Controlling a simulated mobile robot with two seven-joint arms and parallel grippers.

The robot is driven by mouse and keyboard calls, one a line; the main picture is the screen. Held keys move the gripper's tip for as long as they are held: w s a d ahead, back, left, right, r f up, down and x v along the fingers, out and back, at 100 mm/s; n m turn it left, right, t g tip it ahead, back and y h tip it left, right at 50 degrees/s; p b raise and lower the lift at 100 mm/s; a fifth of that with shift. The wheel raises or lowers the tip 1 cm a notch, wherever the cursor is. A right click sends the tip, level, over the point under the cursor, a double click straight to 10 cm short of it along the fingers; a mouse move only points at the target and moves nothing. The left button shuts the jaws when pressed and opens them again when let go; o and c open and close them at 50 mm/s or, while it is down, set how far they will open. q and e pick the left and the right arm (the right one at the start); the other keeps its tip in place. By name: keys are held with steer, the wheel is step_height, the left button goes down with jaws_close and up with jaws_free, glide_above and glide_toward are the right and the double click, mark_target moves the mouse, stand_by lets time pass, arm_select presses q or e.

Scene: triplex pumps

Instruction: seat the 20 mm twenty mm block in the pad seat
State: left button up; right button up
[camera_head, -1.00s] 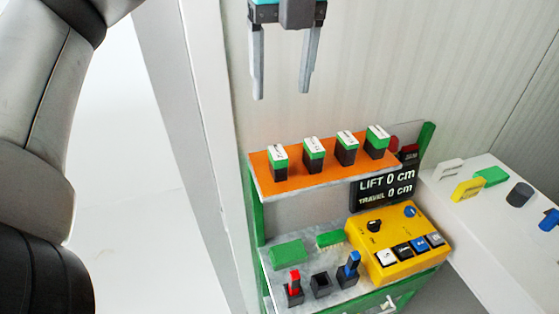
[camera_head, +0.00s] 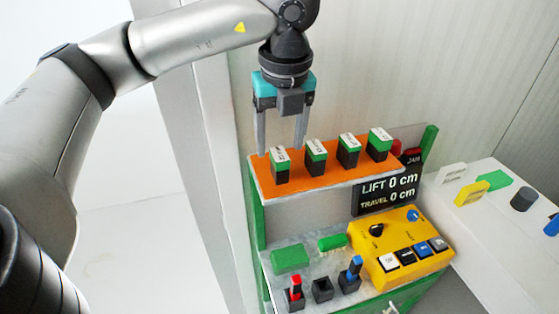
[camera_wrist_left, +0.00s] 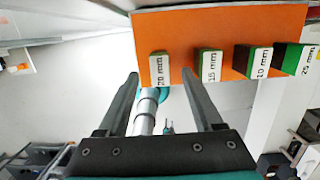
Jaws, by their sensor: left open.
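The 20 mm block (camera_head: 280,168), green and black with a white label, stands leftmost on the orange shelf (camera_head: 318,180). Its "20 mm" label reads in the left wrist view (camera_wrist_left: 159,69). My left gripper (camera_head: 281,151) is open and points down just above this block, its fingertips at about the height of the block's top. In the left wrist view the block shows between and beyond the fingers (camera_wrist_left: 160,76), with no grip on it. An empty black square socket (camera_head: 322,290) sits on the lower shelf; I cannot tell whether it is the pad seat. My right gripper is out of view.
Several similar blocks (camera_head: 316,155) stand to the right on the orange shelf. Below are green pads (camera_head: 290,259), a red lever (camera_head: 295,286), a blue lever (camera_head: 352,272) and a yellow control box (camera_head: 402,250). A display (camera_head: 388,188) reads 0 cm. A white side table (camera_head: 490,215) holds loose pieces.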

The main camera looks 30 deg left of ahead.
arm_select(q)
step_height(320, 180, down, 2)
steer(key=shift+w+a+f, duration=0.1)
steer(key=shift+a, duration=0.05)
jaws_close()
stand_by(0.5)
